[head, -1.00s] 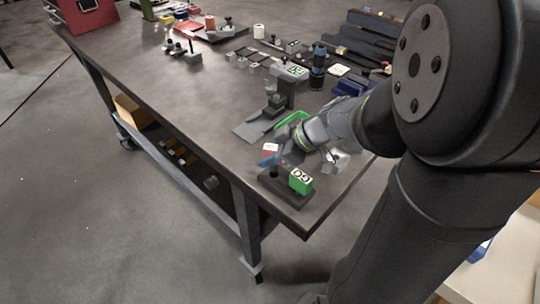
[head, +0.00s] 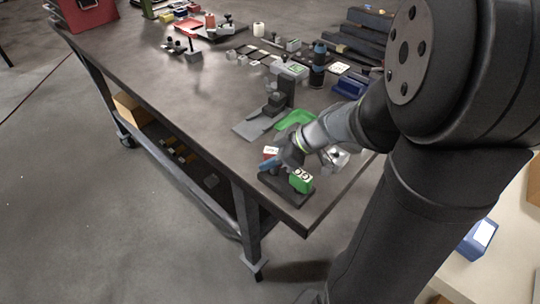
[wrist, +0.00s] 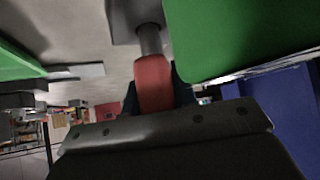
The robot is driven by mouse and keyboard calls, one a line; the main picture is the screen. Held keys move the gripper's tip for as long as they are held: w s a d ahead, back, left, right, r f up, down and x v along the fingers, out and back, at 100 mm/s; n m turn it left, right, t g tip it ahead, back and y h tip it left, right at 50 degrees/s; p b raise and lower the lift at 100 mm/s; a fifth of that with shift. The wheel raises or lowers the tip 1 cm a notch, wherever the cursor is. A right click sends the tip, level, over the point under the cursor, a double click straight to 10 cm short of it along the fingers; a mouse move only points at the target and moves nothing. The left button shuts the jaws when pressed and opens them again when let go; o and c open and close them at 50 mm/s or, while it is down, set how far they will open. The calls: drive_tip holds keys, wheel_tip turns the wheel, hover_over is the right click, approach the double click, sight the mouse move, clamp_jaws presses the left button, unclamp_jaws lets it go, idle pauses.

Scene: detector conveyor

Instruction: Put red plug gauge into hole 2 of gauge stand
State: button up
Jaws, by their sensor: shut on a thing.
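The red plug gauge (wrist: 153,85) is held between my gripper's fingertips. In the wrist view its red handle points at a dark grey block (wrist: 130,10), with a grey pin (wrist: 149,40) between them. I cannot tell whether the pin is inside a hole. In the head view my gripper (head: 287,158) is low over the dark gauge stand (head: 290,194) at the table's near corner, hiding part of it. A green block marked GO (head: 301,181) stands on the right of the stand and a red-and-white labelled block (head: 270,153) shows at its left. The hole numbers cannot be read.
A grey fixture (head: 277,105) and a green tray (head: 294,120) lie behind the stand. A blue surface (wrist: 275,120) is close at the right in the wrist view. The table's near edge runs just beside the stand. The table's left middle is clear.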

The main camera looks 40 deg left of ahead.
drive_tip(key=shift+f, duration=0.45)
drive_tip(key=o, duration=1.1)
drive_tip(key=v, duration=1.7)
drive_tip(key=shift+w+r, duration=0.15)
drive_tip(key=x, duration=1.7)
